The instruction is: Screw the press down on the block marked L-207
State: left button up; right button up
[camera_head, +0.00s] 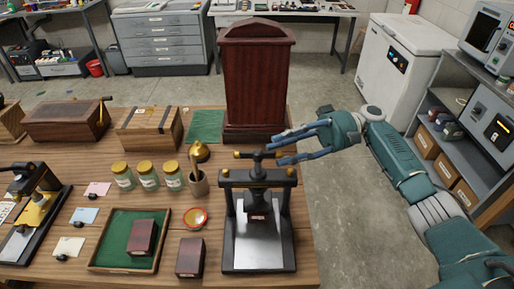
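The screw press (232,243) stands at the table's front right, a black frame with two posts and a pale base plate. Its crossbar handle (240,155) with brass ends sits on top of the screw. A dark red block (257,217) is under the screw; its label is too small to read. Another dark red block (142,237) lies in the green-lined tray (96,262), and another (191,257) lies on the table. My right gripper (277,150) reaches in from the right with its fingers apart, at the handle's right end; contact cannot be told. My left gripper is out of view.
A tall dark red case (256,80) stands close behind the press. A brass-handled tool in a cup (198,184), a red-rimmed dish (195,218) and several jars (148,177) stand left of it. The floor right of the table is clear.

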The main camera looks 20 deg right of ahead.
aim_at(263, 152)
jog(key=a, duration=0.1)
jog(key=a+p, duration=0.1)
jog(key=a, duration=0.1)
jog(key=a+p, duration=0.1)
jog(key=a, duration=0.1)
jog(key=shift+s+r, duration=0.25)
jog(key=shift+s, duration=0.1)
jog(key=shift+a+f, duration=0.2)
jog(key=shift+a, duration=0.55)
jog(key=shift+c, duration=0.5)
jog(key=c, duration=0.8)
jog(key=shift+r, duration=0.1)
grip_shut()
